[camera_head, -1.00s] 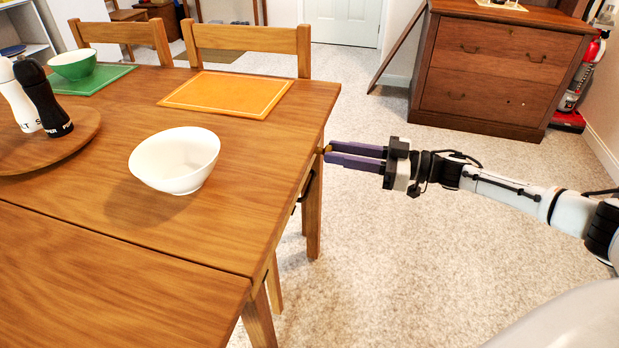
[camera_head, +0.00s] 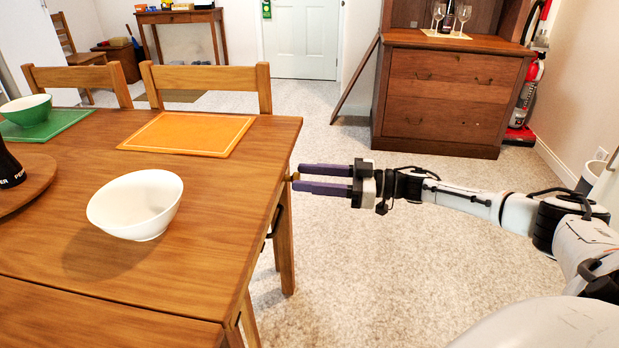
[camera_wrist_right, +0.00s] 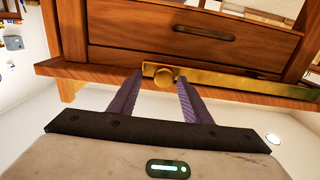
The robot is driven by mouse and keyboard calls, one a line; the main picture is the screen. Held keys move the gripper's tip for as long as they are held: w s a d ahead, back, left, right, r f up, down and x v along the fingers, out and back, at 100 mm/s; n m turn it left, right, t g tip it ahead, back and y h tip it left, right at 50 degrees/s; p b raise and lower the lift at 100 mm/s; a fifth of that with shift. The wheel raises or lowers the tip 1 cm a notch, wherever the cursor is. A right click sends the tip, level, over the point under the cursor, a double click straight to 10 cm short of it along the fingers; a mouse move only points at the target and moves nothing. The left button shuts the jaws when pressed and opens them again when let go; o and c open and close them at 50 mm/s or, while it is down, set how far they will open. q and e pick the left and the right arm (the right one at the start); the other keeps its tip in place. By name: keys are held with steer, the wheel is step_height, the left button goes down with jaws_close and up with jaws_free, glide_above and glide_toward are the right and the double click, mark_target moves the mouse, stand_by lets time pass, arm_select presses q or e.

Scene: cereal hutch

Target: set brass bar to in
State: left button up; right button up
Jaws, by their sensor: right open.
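The brass bar (camera_wrist_right: 225,82) runs along a wooden edge in the right wrist view, below a drawer front, with a round brass knob (camera_wrist_right: 165,76) near its left end. In the head view only a small brass bit (camera_head: 296,176) shows at the table's right edge; the rest is hidden. My right gripper (camera_head: 298,178) reaches in from the right with its purple fingers apart. In the right wrist view its fingertips (camera_wrist_right: 161,80) stand on either side of the knob, with gaps showing. I cannot tell whether either finger touches it. My left gripper is not in view.
The wooden table (camera_head: 215,235) fills the left, with a white bowl (camera_head: 137,205), an orange placemat (camera_head: 188,133) and a green bowl (camera_head: 26,110) on it. Chairs stand behind it. A wooden hutch (camera_head: 450,95) stands at the back right. The carpet between is clear.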

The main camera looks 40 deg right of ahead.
arm_select(q)
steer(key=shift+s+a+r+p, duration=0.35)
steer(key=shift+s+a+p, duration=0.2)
steer(key=shift+p, duration=0.3)
arm_select(e)
steer(key=v, duration=1)
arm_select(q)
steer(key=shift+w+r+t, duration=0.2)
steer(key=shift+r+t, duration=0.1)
arm_select(e)
steer(key=shift+s+d, duration=0.1)
steer(key=shift+s, duration=0.05)
